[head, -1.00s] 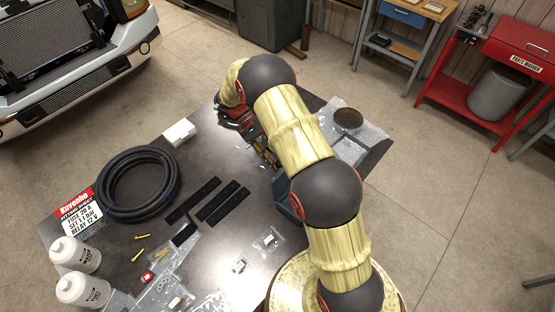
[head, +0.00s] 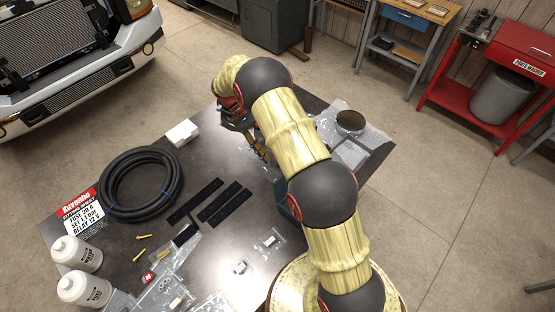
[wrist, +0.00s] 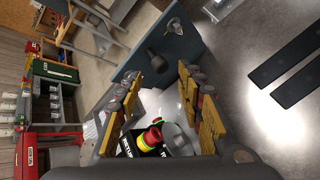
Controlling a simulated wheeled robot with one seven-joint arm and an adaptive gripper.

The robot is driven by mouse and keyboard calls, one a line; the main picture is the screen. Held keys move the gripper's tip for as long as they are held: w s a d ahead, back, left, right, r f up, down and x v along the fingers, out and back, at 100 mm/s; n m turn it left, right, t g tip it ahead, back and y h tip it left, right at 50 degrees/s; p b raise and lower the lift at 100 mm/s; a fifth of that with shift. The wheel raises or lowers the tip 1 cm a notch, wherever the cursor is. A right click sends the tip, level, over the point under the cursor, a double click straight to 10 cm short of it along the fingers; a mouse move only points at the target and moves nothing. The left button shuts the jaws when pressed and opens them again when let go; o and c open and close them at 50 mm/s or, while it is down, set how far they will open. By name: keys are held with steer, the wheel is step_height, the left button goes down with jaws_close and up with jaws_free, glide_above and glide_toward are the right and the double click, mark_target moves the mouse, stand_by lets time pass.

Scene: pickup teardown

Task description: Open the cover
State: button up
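A blue-grey panel (wrist: 198,48), which looks like the cover, stands tilted beyond the fingertips in the wrist view. A dark round knob-like part (wrist: 157,61) shows against it, between the tips. My gripper (wrist: 158,74) is open, its two yellow-padded fingers well apart with nothing held. I cannot tell whether either finger touches the panel. Below, between the fingers, a red and yellow button-like part (wrist: 149,138) sits by a black label with white print. In the head view my gripper (head: 259,148) is over the dark table, and my arm hides most of the box near it.
The dark table (head: 225,225) carries a coiled black hose (head: 140,183), black strips (head: 225,203), two white bottles (head: 77,253) and a small white box (head: 182,132). A round dark dish (head: 350,121) sits at the right corner. A red parts washer (head: 520,48) stands farther off.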

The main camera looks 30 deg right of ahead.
steer(key=v, duration=0.6)
steer(key=shift+w+r, duration=0.3)
steer(key=shift+a+f, duration=0.1)
step_height(320, 180, down, 6)
steer(key=s+a+n+t+y, duration=0.1)
steer(key=s+n+t, duration=0.1)
steer(key=n, duration=0.1)
steer(key=s+a+r+t+y+b, duration=0.1)
steer(key=s+r+t+b, duration=0.2)
steer(key=s+b, duration=0.3)
steer(key=s+a+r+n+t+y+b, duration=0.1)
steer(key=s+r+t+b, duration=0.3)
steer(key=s, duration=0.8)
steer(key=s+a+r+t+b, duration=0.2)
steer(key=s+r+t+b, duration=0.2)
steer(key=s+t+b, duration=0.2)
steer(key=s+b, duration=0.2)
steer(key=s, duration=0.1)
steer(key=shift+s+a+r+n+y, duration=0.15)
steer(key=shift+a+r+n+y, duration=0.15)
steer(key=shift+n+y, duration=0.1)
